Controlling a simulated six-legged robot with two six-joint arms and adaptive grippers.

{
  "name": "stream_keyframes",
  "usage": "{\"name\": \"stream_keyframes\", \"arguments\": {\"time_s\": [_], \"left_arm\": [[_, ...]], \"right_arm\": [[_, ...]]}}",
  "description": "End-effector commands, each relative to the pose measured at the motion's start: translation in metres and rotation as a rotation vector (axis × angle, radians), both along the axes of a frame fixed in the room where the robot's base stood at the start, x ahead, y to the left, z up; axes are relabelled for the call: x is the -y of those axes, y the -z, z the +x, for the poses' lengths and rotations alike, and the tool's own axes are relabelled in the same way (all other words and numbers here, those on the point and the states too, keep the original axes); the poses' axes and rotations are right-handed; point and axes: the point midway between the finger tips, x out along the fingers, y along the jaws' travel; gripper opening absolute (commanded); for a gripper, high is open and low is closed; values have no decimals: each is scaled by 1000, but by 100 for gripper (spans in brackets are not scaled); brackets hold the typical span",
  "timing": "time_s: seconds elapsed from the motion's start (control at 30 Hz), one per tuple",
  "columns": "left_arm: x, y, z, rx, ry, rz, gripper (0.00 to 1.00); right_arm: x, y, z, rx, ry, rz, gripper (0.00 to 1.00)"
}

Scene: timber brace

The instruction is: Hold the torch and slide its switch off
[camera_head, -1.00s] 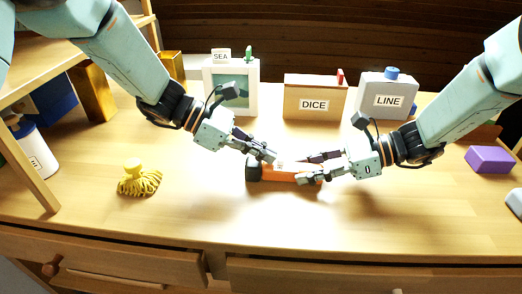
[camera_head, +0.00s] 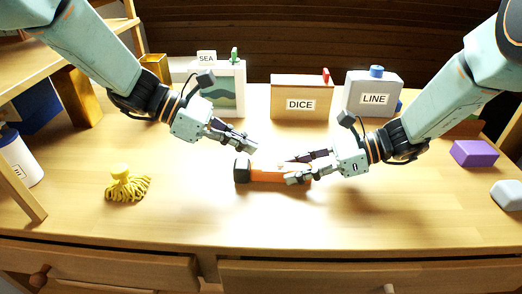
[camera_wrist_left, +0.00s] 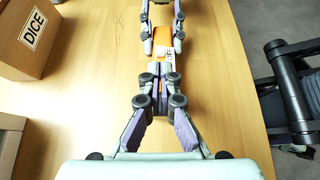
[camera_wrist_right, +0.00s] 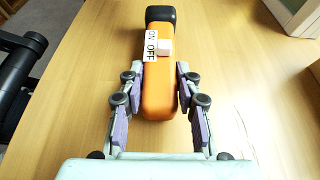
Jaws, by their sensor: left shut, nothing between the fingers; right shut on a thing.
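The orange torch (camera_head: 268,176) with a black head (camera_head: 242,171) lies on the desk; its body also shows in the right wrist view (camera_wrist_right: 160,90). In that view its pale switch (camera_wrist_right: 165,47) sits beside the OFF word of the ON/OFF label (camera_wrist_right: 151,46). My right gripper (camera_head: 292,169) is shut on the torch body, one finger on each side. My left gripper (camera_head: 254,146) is shut and empty, above and behind the torch, apart from it. In the left wrist view its fingertips (camera_wrist_left: 160,72) are just short of the switch (camera_wrist_left: 160,52).
At the back stand a SEA box (camera_head: 222,88), a DICE box (camera_head: 301,98) and a grey LINE box (camera_head: 372,95). A yellow tasselled thing (camera_head: 126,186) lies left, a purple block (camera_head: 474,153) right. The desk in front of the torch is clear.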

Motion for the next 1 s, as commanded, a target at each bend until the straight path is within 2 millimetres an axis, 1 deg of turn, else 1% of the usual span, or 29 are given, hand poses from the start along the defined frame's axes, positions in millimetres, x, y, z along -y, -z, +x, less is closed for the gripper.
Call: {"name": "stream_keyframes", "arguments": {"time_s": [0.03,0.1,0.2,0.3,0.43,0.67,0.7,0.9,0.97,1.0], "left_arm": [[-9,-6,1,2,-3,-4,0],[-19,-12,1,2,-3,-4,0],[-31,-19,0,1,-2,-3,0],[-38,-23,0,0,0,-2,0],[-42,-25,0,-1,1,-1,0],[-42,-25,0,-1,1,0,0],[-42,-25,0,-1,1,0,0],[-42,-25,0,-1,1,0,0],[-42,-25,0,-1,1,0,0],[-42,-25,0,-1,1,0,0]], "right_arm": [[0,0,0,0,-1,-1,0],[0,0,0,0,-1,0,0],[0,0,0,0,-1,0,0],[0,0,0,0,-1,0,0],[0,0,0,0,-1,0,0],[0,0,0,0,-1,-1,0],[0,0,0,0,-1,-1,37],[0,0,0,0,-1,0,54],[0,0,0,0,0,0,59],[0,0,0,0,0,0,60]]}}
